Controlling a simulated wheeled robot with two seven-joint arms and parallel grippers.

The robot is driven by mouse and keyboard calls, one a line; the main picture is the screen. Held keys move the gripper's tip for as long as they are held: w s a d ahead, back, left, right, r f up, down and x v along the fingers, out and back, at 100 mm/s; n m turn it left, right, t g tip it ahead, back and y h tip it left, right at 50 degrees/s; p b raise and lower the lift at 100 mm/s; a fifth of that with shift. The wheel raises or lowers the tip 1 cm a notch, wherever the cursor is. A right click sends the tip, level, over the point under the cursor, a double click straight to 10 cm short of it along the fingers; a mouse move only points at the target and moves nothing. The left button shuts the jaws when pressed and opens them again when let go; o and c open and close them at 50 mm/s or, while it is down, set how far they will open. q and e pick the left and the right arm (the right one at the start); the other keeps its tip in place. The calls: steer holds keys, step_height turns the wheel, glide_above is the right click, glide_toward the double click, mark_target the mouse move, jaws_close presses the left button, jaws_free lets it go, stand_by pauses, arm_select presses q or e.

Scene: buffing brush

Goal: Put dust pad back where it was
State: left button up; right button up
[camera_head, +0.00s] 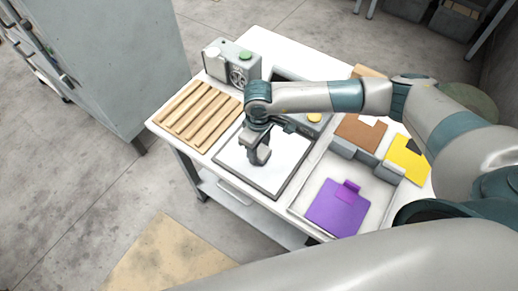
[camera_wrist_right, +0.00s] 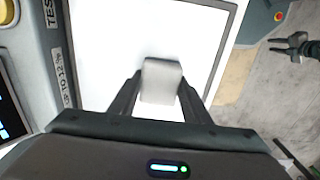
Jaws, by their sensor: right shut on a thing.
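My right gripper (camera_head: 260,150) is over the white panel in the dark frame (camera_head: 284,184) at the middle of the table. In the right wrist view my right gripper (camera_wrist_right: 160,95) is shut on a pale grey block (camera_wrist_right: 161,75), which I take to be the dust pad. The block also shows in the head view (camera_head: 261,155), below the wrist. I cannot tell whether it touches the panel. A dark gripper, probably my left one (camera_wrist_right: 292,46), shows small over the floor in the right wrist view; its jaws are unclear.
A slatted wooden rack (camera_head: 197,112) lies left of the panel. A white tray (camera_head: 300,208) at right holds a purple tabbed pad (camera_head: 337,208). Brown (camera_head: 358,133) and yellow (camera_head: 407,160) pieces lie beyond.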

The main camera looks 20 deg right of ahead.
mark_target(259, 150)
steer(key=o, duration=0.9)
steer(key=shift+o, duration=0.2)
steer(key=shift+r+p, duration=0.15)
steer(key=shift+p, duration=0.15)
step_height(259, 150, up, 12)
steer(key=b, duration=0.4)
